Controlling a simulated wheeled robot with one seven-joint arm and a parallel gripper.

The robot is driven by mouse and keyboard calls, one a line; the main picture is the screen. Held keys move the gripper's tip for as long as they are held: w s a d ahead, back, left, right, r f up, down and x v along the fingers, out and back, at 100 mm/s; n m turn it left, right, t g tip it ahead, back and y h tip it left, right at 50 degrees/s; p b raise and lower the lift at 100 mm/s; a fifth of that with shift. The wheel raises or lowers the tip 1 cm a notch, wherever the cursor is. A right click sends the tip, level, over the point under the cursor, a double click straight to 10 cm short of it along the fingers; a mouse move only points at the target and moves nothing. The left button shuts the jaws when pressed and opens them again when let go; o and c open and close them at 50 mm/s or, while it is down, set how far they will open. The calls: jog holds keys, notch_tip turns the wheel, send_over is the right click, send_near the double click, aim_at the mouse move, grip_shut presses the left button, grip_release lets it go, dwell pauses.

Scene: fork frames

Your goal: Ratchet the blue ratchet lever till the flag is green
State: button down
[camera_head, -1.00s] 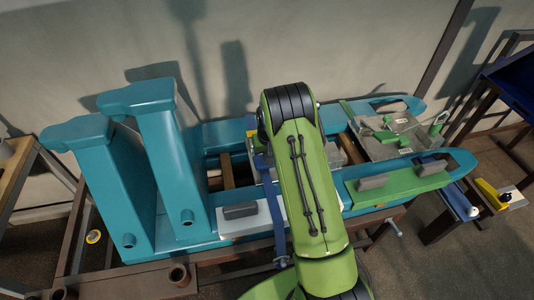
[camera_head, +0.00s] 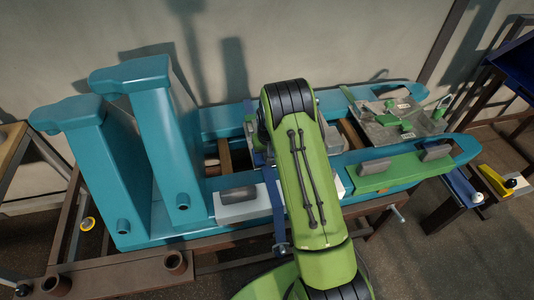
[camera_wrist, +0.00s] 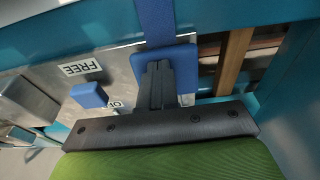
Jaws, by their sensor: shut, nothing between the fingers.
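In the wrist view, my gripper (camera_wrist: 158,88) is shut and empty, with its dark fingers in front of a blue square plate (camera_wrist: 182,60). I cannot tell whether they touch it. A blue strip (camera_wrist: 156,20) runs up from that plate, and this appears to be the blue lever. A smaller blue block (camera_wrist: 90,95) sits to the left, between a FREE label (camera_wrist: 82,68) and a second, partly hidden label. In the head view, my arm hides the gripper and much of the mechanism; a blue strip (camera_head: 276,205) shows left of the arm. I cannot make out a flag.
A teal frame (camera_head: 365,158) with two tall posts (camera_head: 155,130) stands on a brown bench (camera_head: 120,272). A grey plate with green parts (camera_head: 400,125) and a green bar (camera_head: 385,175) lie to the right. A yellow-handled item (camera_head: 495,182) stands at far right.

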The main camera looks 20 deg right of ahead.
jog(key=shift+s+f, duration=0.1)
notch_tip(320, 180, up, 4)
jog(key=p, duration=0.2)
jog(key=shift+s+p, duration=0.15)
jog(key=shift+p, duration=0.25)
jog(key=s+a+r+p, duration=0.1)
jog(key=s+r, duration=0.5)
jog(key=r, duration=0.2)
jog(key=shift+a+p, duration=0.15)
jog(key=shift+p, duration=0.2)
jog(key=shift+r, duration=0.1)
